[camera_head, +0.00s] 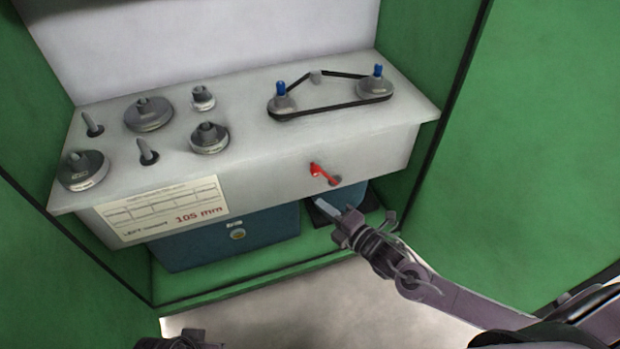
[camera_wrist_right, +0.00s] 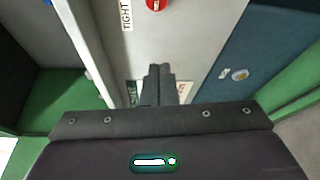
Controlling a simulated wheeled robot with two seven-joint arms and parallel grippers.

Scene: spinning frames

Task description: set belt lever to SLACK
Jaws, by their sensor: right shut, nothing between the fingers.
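The red belt lever (camera_head: 318,170) sits on the front face of the grey bench (camera_head: 375,155), right of centre. In the right wrist view only a red rounded part of the lever (camera_wrist_right: 156,4) shows at the top edge, beside a TIGHT label (camera_wrist_right: 126,14). My right gripper (camera_head: 323,206) is below the lever, apart from it. In the right wrist view its fingers (camera_wrist_right: 159,72) are shut and empty. They partly cover another label (camera_wrist_right: 185,89) that I cannot read. A dark part of my left gripper (camera_head: 182,342) shows at the bottom edge; its jaws are unclear.
A black belt (camera_head: 335,109) runs around two blue-topped pulleys on the bench. Several grey pulleys and pegs stand on the left. A card reading 105 mm (camera_head: 165,209) hangs in front. A blue box (camera_head: 225,240) stands below. Green walls (camera_head: 540,140) enclose the sides.

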